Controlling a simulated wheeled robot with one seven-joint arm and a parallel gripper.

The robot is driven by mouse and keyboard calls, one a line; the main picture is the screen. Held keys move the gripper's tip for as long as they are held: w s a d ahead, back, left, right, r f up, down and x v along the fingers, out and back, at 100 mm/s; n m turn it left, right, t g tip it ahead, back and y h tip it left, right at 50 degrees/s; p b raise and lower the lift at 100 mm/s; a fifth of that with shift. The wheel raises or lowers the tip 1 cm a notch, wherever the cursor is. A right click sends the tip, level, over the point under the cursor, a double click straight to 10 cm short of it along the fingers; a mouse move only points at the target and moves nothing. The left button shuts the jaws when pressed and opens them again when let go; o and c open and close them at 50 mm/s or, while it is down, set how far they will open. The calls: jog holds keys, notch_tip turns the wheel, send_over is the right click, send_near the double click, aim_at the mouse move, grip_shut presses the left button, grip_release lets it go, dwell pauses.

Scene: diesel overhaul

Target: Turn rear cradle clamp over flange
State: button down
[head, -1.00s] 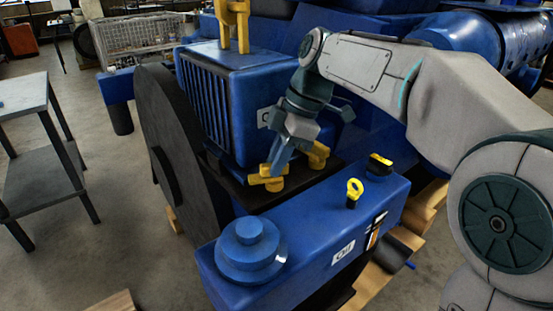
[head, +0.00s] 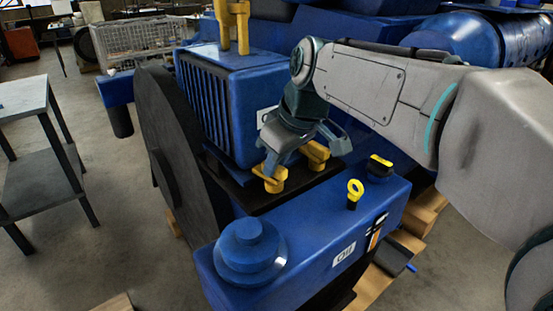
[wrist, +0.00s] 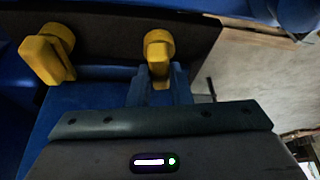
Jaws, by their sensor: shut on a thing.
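My gripper (head: 271,163) reaches down from the right and is shut on a yellow clamp (head: 273,184), the one nearer the large black wheel. In the wrist view the gripper (wrist: 160,82) holds the same clamp (wrist: 159,46) by its narrow bar, below its round head. A second yellow clamp (head: 316,153) stands to the right, apart from the gripper; it also shows in the wrist view (wrist: 46,56) at left. Both stand along a black plate (head: 305,183) at the base of the blue grilled housing. The jaws partly hide the held clamp, and I cannot tell whether its bar overlaps a flange.
A blue oil tank (head: 310,235) with a round cap, a yellow ring dipstick (head: 354,193) and a yellow-topped filler (head: 380,166) lies in front. The black wheel (head: 175,165) is close on the left. A grey table (head: 22,97) stands farther left, with open floor between.

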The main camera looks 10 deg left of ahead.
jog(key=shift+r+m+t, duration=0.1)
jog(key=shift+m+t, duration=0.2)
jog(key=shift+m, duration=0.8)
jog(key=shift+h, duration=0.3)
jog(key=c, duration=1.3)
grip_release()
jog(key=p+v, duration=0.2)
jog(key=v, duration=1.1)
jog(key=shift+s+r+p, duration=0.15)
jog(key=shift+r+p, duration=0.15)
jog(key=shift+p, duration=0.05)
jog(key=shift+d, duration=0.1)
